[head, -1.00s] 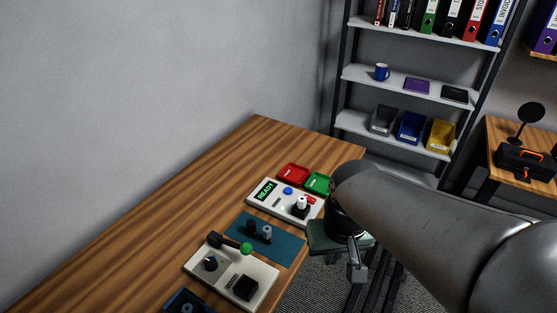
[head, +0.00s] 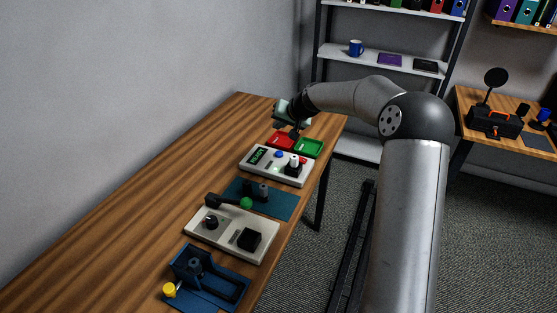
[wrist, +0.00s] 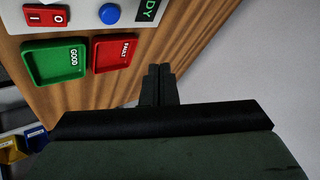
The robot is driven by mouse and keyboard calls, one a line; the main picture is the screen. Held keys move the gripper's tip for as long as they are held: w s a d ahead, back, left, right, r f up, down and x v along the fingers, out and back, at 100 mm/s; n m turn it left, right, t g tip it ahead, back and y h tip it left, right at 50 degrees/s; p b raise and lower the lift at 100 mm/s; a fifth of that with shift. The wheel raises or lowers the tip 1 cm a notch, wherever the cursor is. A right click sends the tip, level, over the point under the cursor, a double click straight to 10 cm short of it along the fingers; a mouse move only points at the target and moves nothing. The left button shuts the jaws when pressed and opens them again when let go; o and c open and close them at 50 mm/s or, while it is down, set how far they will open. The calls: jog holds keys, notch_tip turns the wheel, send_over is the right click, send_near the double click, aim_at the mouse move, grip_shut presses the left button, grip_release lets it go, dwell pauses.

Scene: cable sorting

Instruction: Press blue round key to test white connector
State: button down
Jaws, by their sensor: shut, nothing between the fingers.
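The light grey tester panel (head: 262,176) lies on the wooden table, with a lit green READY display (head: 259,156). Its blue round key (head: 279,154) sits right of the display; in the wrist view the key (wrist: 109,13) is at the top edge. The white connector (head: 295,160) stands upright in a black socket on the panel's right part. My gripper (head: 295,133) is above the table's far end, beyond the panel and apart from the key. In the wrist view its fingers (wrist: 159,70) are shut and empty, beside the red FAULT tray.
The red FAULT tray (head: 279,139) and green GOOD tray (head: 309,148) lie behind the panel. Nearer are a blue mat (head: 279,208) with dark connectors, a second panel (head: 215,238) with a green-knobbed lever, and a blue fixture (head: 230,275). The table's left side is bare.

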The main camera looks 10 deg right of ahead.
aim_at(281, 154)
jog(key=shift+w+d+f, duration=0.2)
jog(key=shift+w+d, duration=0.2)
jog(key=shift+w, duration=0.2)
jog(key=shift+f, duration=0.15)
notch_tip(281, 154, down, 8)
jog(key=b, duration=0.4)
jog(key=shift+f+b, duration=0.3)
jog(key=shift+b, duration=0.1)
dwell(1.5)
jog(key=shift+f+b, duration=0.4)
jog(key=shift+b, duration=0.15)
